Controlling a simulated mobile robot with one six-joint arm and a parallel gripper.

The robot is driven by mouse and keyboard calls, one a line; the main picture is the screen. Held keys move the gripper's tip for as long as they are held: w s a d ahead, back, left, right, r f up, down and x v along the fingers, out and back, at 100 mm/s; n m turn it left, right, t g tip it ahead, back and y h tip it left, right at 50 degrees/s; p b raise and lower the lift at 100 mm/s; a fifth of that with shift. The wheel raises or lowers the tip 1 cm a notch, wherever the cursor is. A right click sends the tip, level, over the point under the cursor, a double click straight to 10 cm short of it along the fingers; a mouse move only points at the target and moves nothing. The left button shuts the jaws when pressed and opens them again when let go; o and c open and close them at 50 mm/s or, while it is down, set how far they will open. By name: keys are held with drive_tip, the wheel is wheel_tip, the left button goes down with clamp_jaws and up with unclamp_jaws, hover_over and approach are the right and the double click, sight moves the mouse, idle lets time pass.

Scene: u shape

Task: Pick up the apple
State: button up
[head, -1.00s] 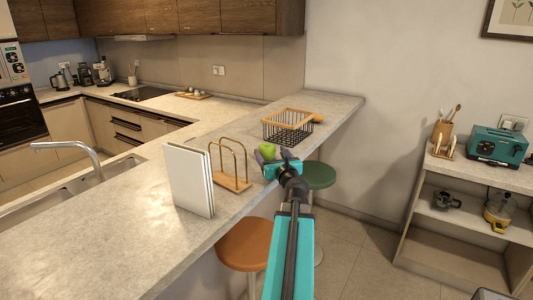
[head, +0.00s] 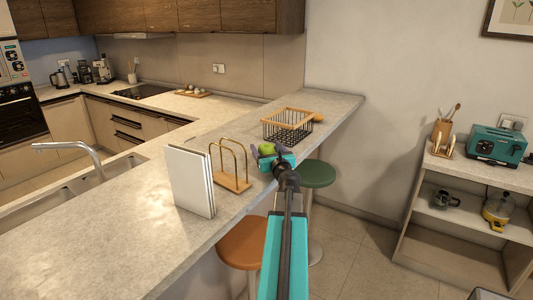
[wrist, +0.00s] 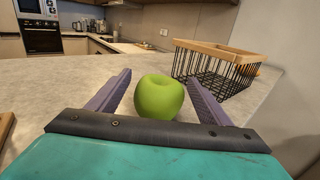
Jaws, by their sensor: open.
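The green apple (wrist: 159,97) sits on the counter (wrist: 60,78), between the two fingers of my gripper (wrist: 161,92) in the wrist view. The fingers are apart, one on each side of the apple, with a visible gap on each side. In the head view the apple (head: 267,149) shows just beyond my gripper (head: 268,154), which partly hides it.
A black wire basket with a wooden rim (head: 288,126) stands just behind the apple, with an orange item (head: 319,118) beside it. A wooden holder with brass hoops (head: 232,181) and a white upright panel (head: 190,181) stand to the left. Two stools stand below the counter edge.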

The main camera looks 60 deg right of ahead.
sight(267, 145)
idle(0.3)
drive_tip(key=c, duration=1.2)
drive_tip(key=shift+r, duration=0.1)
drive_tip(key=shift+r+p, duration=0.45)
drive_tip(key=shift+r, duration=4.5)
drive_tip(key=shift+f+b, duration=1.9)
drive_tip(key=shift+f, duration=0.05)
